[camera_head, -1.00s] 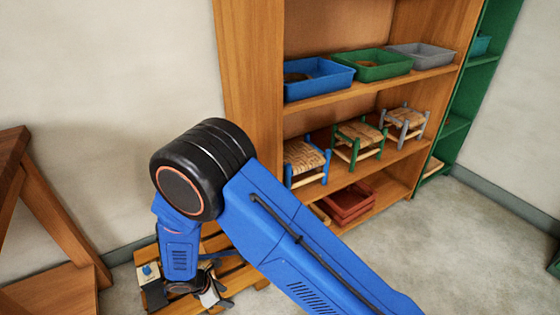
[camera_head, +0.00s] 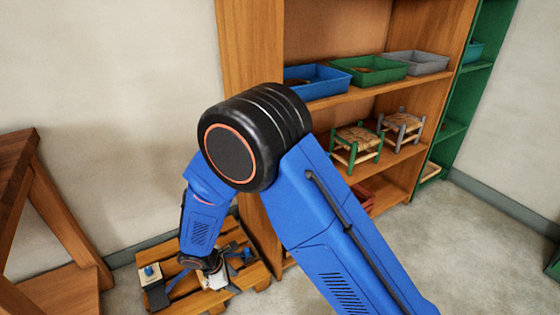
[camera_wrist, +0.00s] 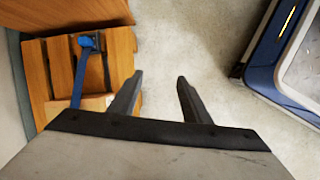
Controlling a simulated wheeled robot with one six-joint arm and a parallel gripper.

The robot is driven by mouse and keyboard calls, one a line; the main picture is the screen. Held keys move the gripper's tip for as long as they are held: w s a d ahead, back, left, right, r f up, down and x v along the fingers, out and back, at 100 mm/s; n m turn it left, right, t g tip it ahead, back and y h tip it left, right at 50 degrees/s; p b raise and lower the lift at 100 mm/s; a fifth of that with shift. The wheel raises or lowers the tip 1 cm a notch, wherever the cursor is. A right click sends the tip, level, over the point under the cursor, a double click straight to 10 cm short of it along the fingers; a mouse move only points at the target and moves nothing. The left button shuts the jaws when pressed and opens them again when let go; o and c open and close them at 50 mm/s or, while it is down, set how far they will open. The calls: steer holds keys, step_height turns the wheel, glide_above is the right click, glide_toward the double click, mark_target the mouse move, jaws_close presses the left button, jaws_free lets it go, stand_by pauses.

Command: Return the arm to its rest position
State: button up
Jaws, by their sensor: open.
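My gripper (camera_wrist: 158,92) is open in the wrist view, with its two dark fingers apart and nothing between them. The fingers point over bare grey floor, just right of a slatted wooden pallet (camera_wrist: 122,50). In the head view my gripper end is small and partly hidden low by the pallet (camera_head: 262,270). My blue arm fills the middle of the head view and covers part of the wooden shelf (camera_head: 250,60).
The shelf holds a blue tray (camera_head: 325,82), a green tray (camera_head: 375,70), a grey tray (camera_head: 418,63), a green stool (camera_head: 357,142) and a grey stool (camera_head: 402,125). A blue-headed item (camera_wrist: 86,42) lies on the pallet. A wooden frame (camera_head: 60,220) stands left. Floor at right is clear.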

steer(key=w+d+r+m+y, duration=0.3)
steer(key=d+r+m, duration=0.8)
steer(key=d+r, duration=1.6)
steer(key=s+d+r+m+t, duration=0.1)
steer(key=s+d+r+m, duration=0.4)
steer(key=s+d, duration=0.4)
steer(key=s+d+r+m+t, duration=0.1)
steer(key=s+d+r+m, duration=0.4)
steer(key=s+d+r, duration=0.2)
steer(key=shift+s+d+r+m+t, duration=0.3)
steer(key=shift+s+d+t, duration=0.1)
steer(key=shift+s+d, duration=0.65)
steer(key=shift+s+a, duration=0.1)
steer(key=shift+a, duration=0.05)
